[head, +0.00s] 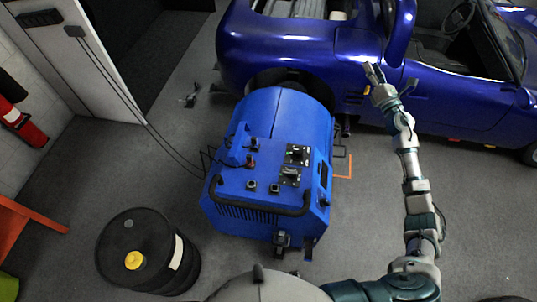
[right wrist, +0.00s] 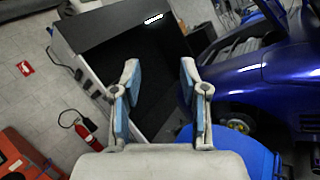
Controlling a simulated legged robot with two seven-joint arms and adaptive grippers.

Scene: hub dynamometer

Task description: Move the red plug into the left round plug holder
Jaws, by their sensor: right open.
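The small red plug (head: 251,163) is on the top panel of the blue dynamometer (head: 232,193), left of the dark switch plates. Below it are two small dark round fittings that look like the plug holders, the left one (head: 251,186) and the right one (head: 274,188). Both are too small to tell if anything is in them. My right gripper (head: 375,74) is up at the right, near the blue car and well away from the plug. In the right wrist view its fingers (right wrist: 159,82) are apart with nothing between them. My left gripper is not in view.
A black drum (head: 148,252) with a yellow cap stands left of the dynamometer. The blue car (head: 300,50) fills the back. Cables (head: 125,100) run from the wall to the machine. A black handle bar (head: 262,209) edges the panel. Grey floor is free at the right.

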